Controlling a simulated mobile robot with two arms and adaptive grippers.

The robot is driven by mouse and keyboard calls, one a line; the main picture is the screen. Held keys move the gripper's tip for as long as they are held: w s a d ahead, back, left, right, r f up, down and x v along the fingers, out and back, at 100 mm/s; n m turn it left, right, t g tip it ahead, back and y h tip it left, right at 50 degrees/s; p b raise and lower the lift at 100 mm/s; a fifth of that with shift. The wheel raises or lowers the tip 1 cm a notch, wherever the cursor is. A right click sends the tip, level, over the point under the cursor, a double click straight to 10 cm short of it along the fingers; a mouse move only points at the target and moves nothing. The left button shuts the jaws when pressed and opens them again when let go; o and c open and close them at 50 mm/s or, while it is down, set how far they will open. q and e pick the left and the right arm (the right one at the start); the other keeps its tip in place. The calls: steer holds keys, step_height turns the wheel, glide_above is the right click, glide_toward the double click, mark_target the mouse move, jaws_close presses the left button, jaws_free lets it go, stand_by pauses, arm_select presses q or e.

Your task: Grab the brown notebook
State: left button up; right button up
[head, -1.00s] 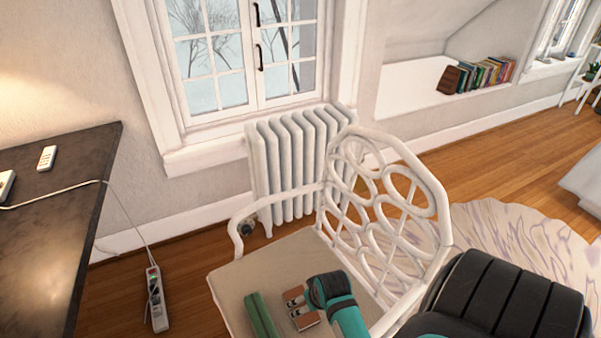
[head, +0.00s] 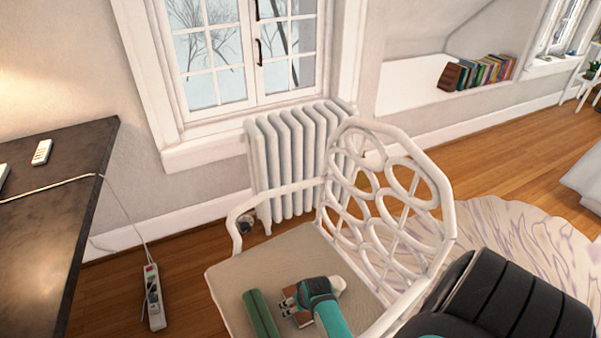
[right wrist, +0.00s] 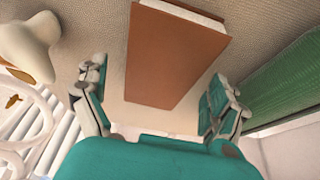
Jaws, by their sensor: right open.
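The brown notebook (head: 303,320) lies on the chair seat, mostly hidden by my right gripper in the head view. In the right wrist view the brown notebook (right wrist: 172,55) shows its flat cover and a pale page edge. My right gripper (head: 286,303) is over the notebook. In the right wrist view its two fingers (right wrist: 157,80) are spread, one on each side of the notebook, with gaps between. Whether the fingertips reach the seat is hard to tell. My left gripper is not in view.
A green book-like object (head: 260,315) lies close beside the notebook on the white chair (head: 285,265). A white rounded object (right wrist: 25,45) is on the other side. The openwork chair back (head: 385,200) rises behind. A dark table (head: 50,240) stands at left.

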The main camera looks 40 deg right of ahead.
steer(key=shift+r, duration=0.1)
steer(key=c, duration=1.4)
